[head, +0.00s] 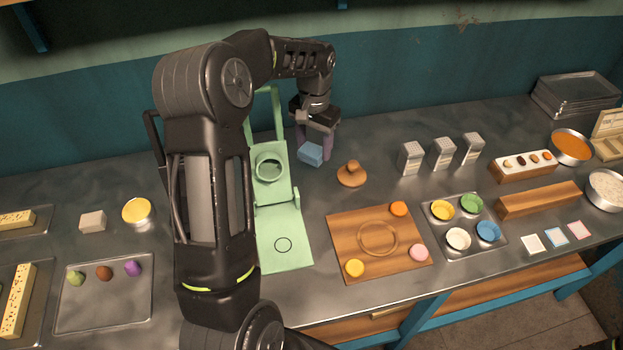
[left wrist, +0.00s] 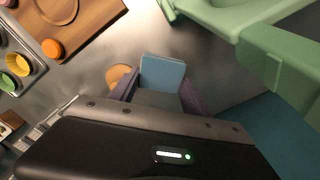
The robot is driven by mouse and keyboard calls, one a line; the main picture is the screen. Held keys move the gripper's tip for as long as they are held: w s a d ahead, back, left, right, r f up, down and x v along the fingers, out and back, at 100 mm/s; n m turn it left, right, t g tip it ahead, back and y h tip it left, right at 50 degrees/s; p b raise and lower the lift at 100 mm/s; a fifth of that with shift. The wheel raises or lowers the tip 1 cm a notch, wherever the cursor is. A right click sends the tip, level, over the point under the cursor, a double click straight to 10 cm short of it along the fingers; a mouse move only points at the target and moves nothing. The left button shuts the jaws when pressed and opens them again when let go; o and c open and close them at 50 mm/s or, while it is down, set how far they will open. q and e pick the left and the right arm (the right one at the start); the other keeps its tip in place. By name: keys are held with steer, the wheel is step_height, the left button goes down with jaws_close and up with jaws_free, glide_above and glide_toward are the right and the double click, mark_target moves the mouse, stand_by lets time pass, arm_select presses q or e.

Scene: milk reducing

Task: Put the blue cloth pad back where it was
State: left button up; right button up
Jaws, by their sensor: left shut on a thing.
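The blue cloth pad (head: 311,154) is a small blue block in the head view, between the green stand and the brown wooden knob piece. My left gripper (head: 316,143) is shut on it and points down, with the pad at its fingertips. In the left wrist view the pad (left wrist: 162,74) shows between the two purplish fingers of the gripper (left wrist: 160,95). I cannot tell whether the pad touches the counter. Three small square pads, white (head: 533,243), blue (head: 556,236) and pink (head: 580,230), lie at the front right of the counter. My right gripper does not show.
The green stand (head: 284,240) is just left of the pad. The wooden knob piece (head: 352,175) is close on the right. A wooden board (head: 345,228) with colored discs and a tray of small bowls (head: 497,245) lie further right. Three cartons (head: 443,154) stand behind.

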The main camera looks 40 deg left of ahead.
arm_select(q)
glide_above(314, 182)
step_height(314, 182, down, 5)
steer(key=shift+a+f, duration=0.1)
stand_by(0.3)
steer(key=shift+f+b, duration=1.25)
steer(key=shift+f, duration=1.15)
steer(key=shift+f, duration=0.15)
steer(key=o, duration=1.3)
